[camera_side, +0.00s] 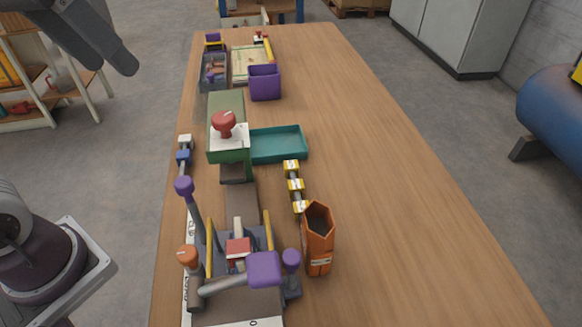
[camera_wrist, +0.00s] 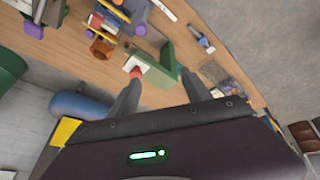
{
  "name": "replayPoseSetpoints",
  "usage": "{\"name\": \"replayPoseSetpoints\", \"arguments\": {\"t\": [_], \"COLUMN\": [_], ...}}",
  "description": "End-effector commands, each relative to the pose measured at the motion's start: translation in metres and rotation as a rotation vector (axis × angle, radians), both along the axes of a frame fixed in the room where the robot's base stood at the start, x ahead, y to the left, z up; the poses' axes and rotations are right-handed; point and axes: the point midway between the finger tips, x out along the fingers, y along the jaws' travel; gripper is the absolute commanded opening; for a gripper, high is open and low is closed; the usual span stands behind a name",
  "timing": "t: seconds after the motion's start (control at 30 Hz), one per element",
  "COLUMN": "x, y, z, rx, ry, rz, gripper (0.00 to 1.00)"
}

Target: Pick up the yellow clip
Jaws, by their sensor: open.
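Several small yellow-and-white clips sit in a row on a dark rail in the side view; the middle one, a yellow clip (camera_side: 295,185), is left of the table's centre. The row runs from beside the teal tray toward the orange sack. In the wrist view the clips are too small to make out surely. My gripper (camera_wrist: 162,73) is open, its two dark fingers apart with nothing held between them. In the side view my gripper (camera_side: 112,62) hangs at the upper left, away from the table and well apart from the clips.
An open orange sack (camera_side: 319,240) stands right by the clip row. A teal tray (camera_side: 279,145), a green machine with a red knob (camera_side: 223,123) and a purple bin (camera_side: 264,83) stand behind. The table's right side (camera_side: 400,200) is clear.

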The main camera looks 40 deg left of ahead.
Motion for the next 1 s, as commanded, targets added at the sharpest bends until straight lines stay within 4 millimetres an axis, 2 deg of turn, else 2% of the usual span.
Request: {"name": "replayPoseSetpoints", "arguments": {"t": [0.1, 0.2, 0.3, 0.4, 0.5, 0.7, 0.9, 1.0], "x": [0.051, 0.102, 0.151, 0.187, 0.213, 0.248, 0.267, 0.270], "y": [-0.003, -0.008, -0.016, -0.025, -0.035, -0.053, -0.069, -0.073], "z": [0.026, 0.039, 0.040, 0.031, 0.018, -0.012, -0.043, -0.054], "rx": [-0.070, -0.119, -0.147, -0.154, -0.148, -0.122, -0.087, -0.081], "ry": [0.076, 0.152, 0.221, 0.275, 0.315, 0.370, 0.408, 0.417], "rz": [0.104, 0.214, 0.320, 0.402, 0.464, 0.554, 0.614, 0.630], "gripper": [0.56, 0.56, 0.56, 0.56, 0.56, 0.56, 0.56, 0.56]}}
